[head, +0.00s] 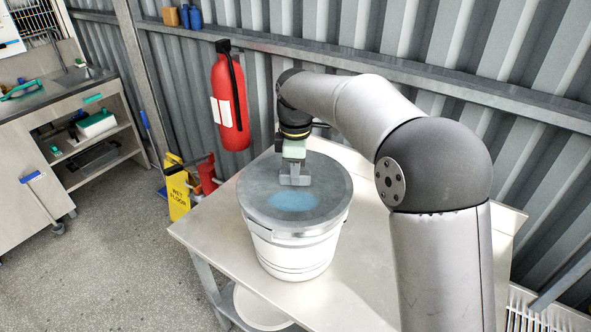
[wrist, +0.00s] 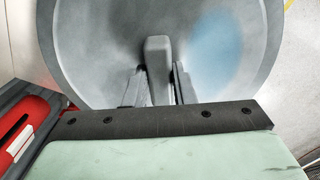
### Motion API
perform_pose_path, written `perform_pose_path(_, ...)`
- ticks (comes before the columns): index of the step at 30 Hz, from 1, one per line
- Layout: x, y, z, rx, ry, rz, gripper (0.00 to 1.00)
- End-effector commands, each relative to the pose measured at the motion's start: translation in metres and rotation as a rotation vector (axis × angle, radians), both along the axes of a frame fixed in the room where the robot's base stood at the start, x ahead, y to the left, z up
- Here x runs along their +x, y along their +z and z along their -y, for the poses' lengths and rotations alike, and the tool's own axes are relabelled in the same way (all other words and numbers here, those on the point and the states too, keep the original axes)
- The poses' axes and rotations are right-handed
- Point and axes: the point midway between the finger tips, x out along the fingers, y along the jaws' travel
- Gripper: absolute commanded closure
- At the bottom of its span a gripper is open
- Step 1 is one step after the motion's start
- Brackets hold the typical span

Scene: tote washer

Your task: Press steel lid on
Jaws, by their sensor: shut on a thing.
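The round grey steel lid (head: 260,197) sits on top of the white bucket (head: 290,254), which stands on the steel table. In the head view the lid covers the bucket's mouth, with its rim around the top edge; I cannot tell whether it is fully seated. My gripper (head: 294,182) is over the middle of the lid, pointing down. In the wrist view the lid (wrist: 100,55) fills the upper part, and my gripper (wrist: 158,85) is shut on the lid's grey upright handle (wrist: 158,58). A bluish patch shows on the lid.
The table (head: 215,230) has clear room around the bucket. A red fire extinguisher (head: 230,98) hangs on the corrugated wall behind. A yellow wet floor sign (head: 177,188) stands left of the table. A white round container (head: 260,308) is on the lower shelf.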

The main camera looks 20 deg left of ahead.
Motion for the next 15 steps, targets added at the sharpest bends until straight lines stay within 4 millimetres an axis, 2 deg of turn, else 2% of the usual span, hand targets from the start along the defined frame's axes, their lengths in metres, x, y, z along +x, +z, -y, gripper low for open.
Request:
perform_pose_path(14, 0.0, -0.0022, -0.0001, 0.0, 0.0, 0.0, 1.0)
perform_pose_path(15, 0.0, -0.0022, -0.0001, 0.0, 0.0, 0.0, 0.69)
